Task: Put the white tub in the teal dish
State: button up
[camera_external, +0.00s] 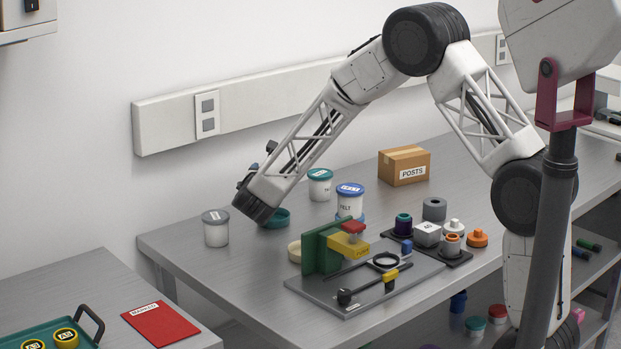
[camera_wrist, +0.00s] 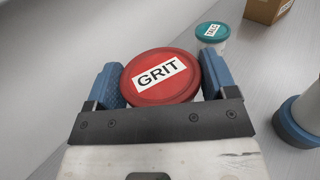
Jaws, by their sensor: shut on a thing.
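My gripper (camera_wrist: 160,88) is shut on a tub with a red lid marked GRIT (camera_wrist: 160,76); the blue fingers press on both sides of it. The tub's body is hidden under its lid, so I cannot tell its colour. The teal dish (camera_external: 280,218) shows in the external view just right of my dark wrist end, partly covered by it; I cannot make it out in the wrist view. The held tub and fingertips are hidden behind my wrist in the external view. A white tub with a grey lid (camera_external: 216,230) stands left of my wrist.
A teal-lidded tub (camera_external: 320,186) and a blue-lidded tub (camera_external: 350,202) stand right of the dish. A POSTS box (camera_external: 404,166) is behind them. A fixture board (camera_external: 350,301) with a green block (camera_external: 320,247) lies in front. The wall is close behind.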

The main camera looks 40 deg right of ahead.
jog(key=shift+f, duration=1.45)
jog(key=shift+f, duration=0.15)
jog(key=shift+f, duration=1.75)
jog(key=shift+f, duration=0.15)
jog(key=o, duration=1)
jog(key=shift+a, duration=0.1)
jog(key=shift+s+a, duration=0.2)
jog(key=v, duration=1.1)
jog(key=shift+s+a, duration=0.1)
jog(key=shift+s, duration=0.05)
